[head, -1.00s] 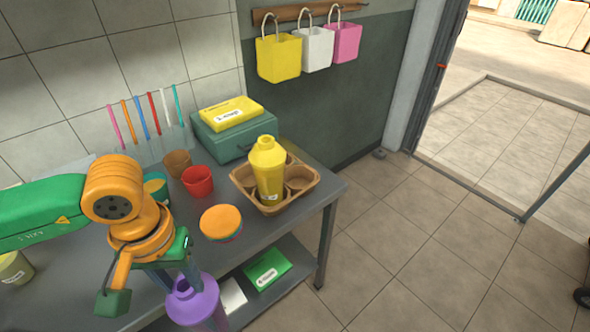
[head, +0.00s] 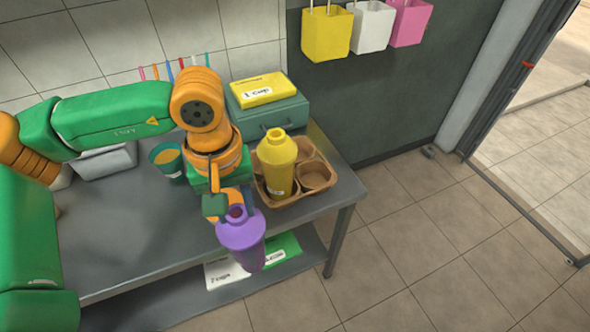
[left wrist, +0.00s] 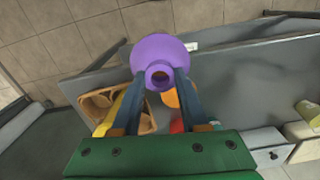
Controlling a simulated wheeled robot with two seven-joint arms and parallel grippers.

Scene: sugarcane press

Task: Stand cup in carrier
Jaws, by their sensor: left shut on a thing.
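My left gripper (head: 243,208) is shut on a purple cup (head: 241,243) with a narrow neck. It holds the cup upright, in front of the table's front edge and apart from the carrier. In the left wrist view the cup (left wrist: 160,52) sits between the blue fingers (left wrist: 160,82). The brown cup carrier (head: 316,178) stands at the table's right end; it also shows in the left wrist view (left wrist: 97,100). A yellow cup (head: 277,165) stands upright in its left part. The carrier's right front compartment is empty. My right gripper is out of view.
A teal box (head: 285,118) with a yellow box (head: 262,92) on it stands behind the carrier. A teal cup (head: 165,158) stands left of my gripper. A lower shelf (head: 175,312) holds flat packs. Yellow, white and pink bins hang on the wall.

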